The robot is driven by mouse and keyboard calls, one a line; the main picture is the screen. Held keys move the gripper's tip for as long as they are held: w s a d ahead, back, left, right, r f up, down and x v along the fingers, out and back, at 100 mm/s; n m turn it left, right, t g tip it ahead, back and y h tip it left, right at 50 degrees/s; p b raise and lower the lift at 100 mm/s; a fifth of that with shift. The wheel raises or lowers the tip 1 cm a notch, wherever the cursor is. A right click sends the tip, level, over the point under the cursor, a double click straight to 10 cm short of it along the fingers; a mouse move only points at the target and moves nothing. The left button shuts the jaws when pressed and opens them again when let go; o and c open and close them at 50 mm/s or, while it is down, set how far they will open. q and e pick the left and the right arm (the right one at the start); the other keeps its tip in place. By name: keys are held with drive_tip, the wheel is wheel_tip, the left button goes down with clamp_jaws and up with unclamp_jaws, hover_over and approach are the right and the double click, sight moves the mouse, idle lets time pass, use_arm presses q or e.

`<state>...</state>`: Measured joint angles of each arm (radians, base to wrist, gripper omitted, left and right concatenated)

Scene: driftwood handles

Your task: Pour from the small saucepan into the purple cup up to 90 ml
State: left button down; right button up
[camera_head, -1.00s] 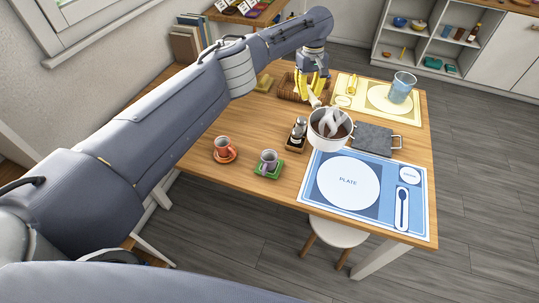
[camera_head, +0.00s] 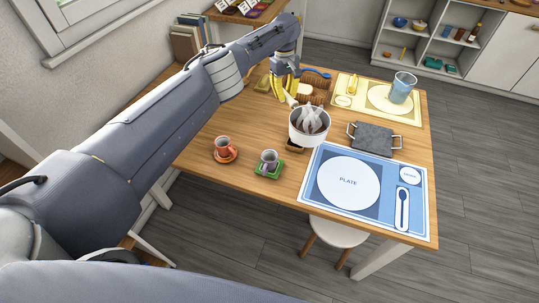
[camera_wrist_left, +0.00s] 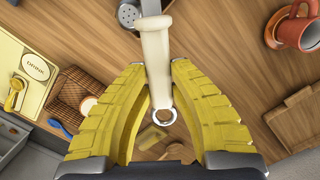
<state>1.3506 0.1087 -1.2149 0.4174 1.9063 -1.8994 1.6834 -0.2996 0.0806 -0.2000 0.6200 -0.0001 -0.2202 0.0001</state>
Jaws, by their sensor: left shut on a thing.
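The small white saucepan (camera_head: 308,139) is in the head view, steam rising from its dark contents. It looks roughly level and appears to be held above the table. My left gripper (camera_head: 286,94) is shut on its cream handle, which also shows between the yellow fingers in the left wrist view (camera_wrist_left: 156,45). The greyish-purple cup (camera_head: 268,157) stands upright on a green saucer (camera_head: 265,171), left of and nearer than the saucepan, and apart from it. Its contents cannot be made out. My right gripper is not in view.
An orange cup (camera_head: 223,144) on its saucer stands left of the purple cup. A dark trivet (camera_head: 373,138) lies right of the saucepan. The saucepan mostly hides the shaker, visible in the wrist view (camera_wrist_left: 127,14). A blue placemat (camera_head: 316,196) and a basket (camera_head: 318,83) are nearby.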

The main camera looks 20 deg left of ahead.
use_arm(q)
drive_tip(key=shift+r, duration=0.1)
drive_tip(key=shift+a+r+h, duration=0.15)
drive_tip(key=shift+a+h, duration=0.1)
drive_tip(key=shift+h, duration=0.05)
drive_tip(key=s+a+t+h, duration=0.1)
drive_tip(key=s+a+r+t+h, duration=0.1)
drive_tip(key=s+t+h, duration=0.1)
drive_tip(key=shift+a+r, duration=0.1)
drive_tip(key=shift+a, duration=0.1)
idle(0.4)
drive_tip(key=shift+s+a+r+t+h+b, duration=0.4)
drive_tip(key=shift+t+h+b, duration=0.1)
drive_tip(key=shift+h+b, duration=0.15)
idle(0.4)
drive_tip(key=shift+s+a+r+t+h+b, duration=0.45)
drive_tip(key=shift+s+a+t+h+b, duration=0.15)
drive_tip(key=shift+b, duration=1.35)
drive_tip(key=shift+s+a+r+m+t+h+b, duration=0.25)
drive_tip(key=shift+s+a+m+t+b, duration=0.1)
drive_tip(key=shift+b, duration=0.9)
drive_tip(key=shift+s+a+r+t+h, duration=0.25)
drive_tip(key=shift+r+t+h, duration=0.2)
drive_tip(key=shift+h, duration=0.15)
idle(1.8)
